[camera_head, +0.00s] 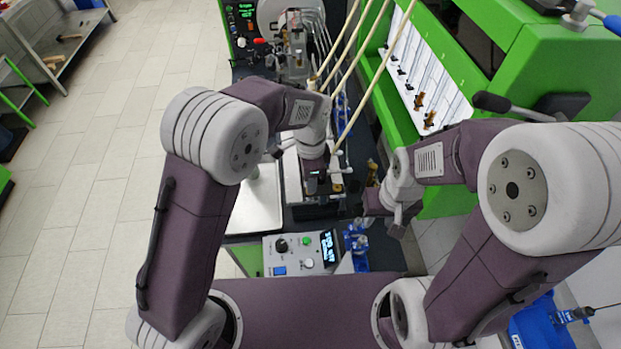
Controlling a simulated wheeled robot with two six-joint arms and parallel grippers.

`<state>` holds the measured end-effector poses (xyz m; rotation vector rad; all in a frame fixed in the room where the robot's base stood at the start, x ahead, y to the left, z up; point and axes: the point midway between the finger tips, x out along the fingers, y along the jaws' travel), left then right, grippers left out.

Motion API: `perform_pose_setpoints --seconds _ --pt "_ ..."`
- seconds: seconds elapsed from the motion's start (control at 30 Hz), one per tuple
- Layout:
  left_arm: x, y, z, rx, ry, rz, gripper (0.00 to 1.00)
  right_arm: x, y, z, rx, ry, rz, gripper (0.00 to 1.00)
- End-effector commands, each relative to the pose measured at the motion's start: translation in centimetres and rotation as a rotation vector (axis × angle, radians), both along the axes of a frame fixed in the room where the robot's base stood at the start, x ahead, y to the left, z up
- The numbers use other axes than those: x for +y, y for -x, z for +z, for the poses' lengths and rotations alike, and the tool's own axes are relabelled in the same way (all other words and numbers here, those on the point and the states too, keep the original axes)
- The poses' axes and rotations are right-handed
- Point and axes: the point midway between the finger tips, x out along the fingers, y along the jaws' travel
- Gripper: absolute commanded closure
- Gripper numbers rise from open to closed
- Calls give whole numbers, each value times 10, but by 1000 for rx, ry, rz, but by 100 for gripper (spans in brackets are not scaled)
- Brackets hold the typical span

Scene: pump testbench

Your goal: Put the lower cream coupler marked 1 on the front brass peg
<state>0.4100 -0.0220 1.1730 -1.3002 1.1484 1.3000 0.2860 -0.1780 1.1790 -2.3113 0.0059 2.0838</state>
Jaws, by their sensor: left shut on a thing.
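My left gripper (316,188) points down over the bench in the middle of the view. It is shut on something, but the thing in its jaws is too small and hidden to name. A cream hose (347,125) comes down from the top and ends in a cream fitting (336,155) just right of this gripper. I cannot read any mark 1. A brass-coloured part (336,187) shows beside the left gripper; I cannot tell whether it is the front peg. My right gripper (384,208) is to the right, apart from the left one. Its jaws are not clear.
A pale tray (262,203) lies left of the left gripper. A control box (296,254) with a lit display and blue valves (356,240) stand nearer. A green machine (540,65) and a white panel with brass fittings (420,70) are on the right.

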Motion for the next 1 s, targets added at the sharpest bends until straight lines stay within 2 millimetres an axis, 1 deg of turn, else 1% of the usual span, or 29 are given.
perform_pose_setpoints --seconds 0.23,0.73,0.77,1.0 --pt "0 0 -2 0 0 0 100 0 0 -1 0 0 0 64" --pt "0 0 -12 0 0 0 100 0 0 -8 0 0 0 64" --pt "0 0 -11 -1 1 0 70 0 0 -7 0 0 0 64" --pt "0 0 -11 0 0 0 70 0 0 -7 0 0 0 64"
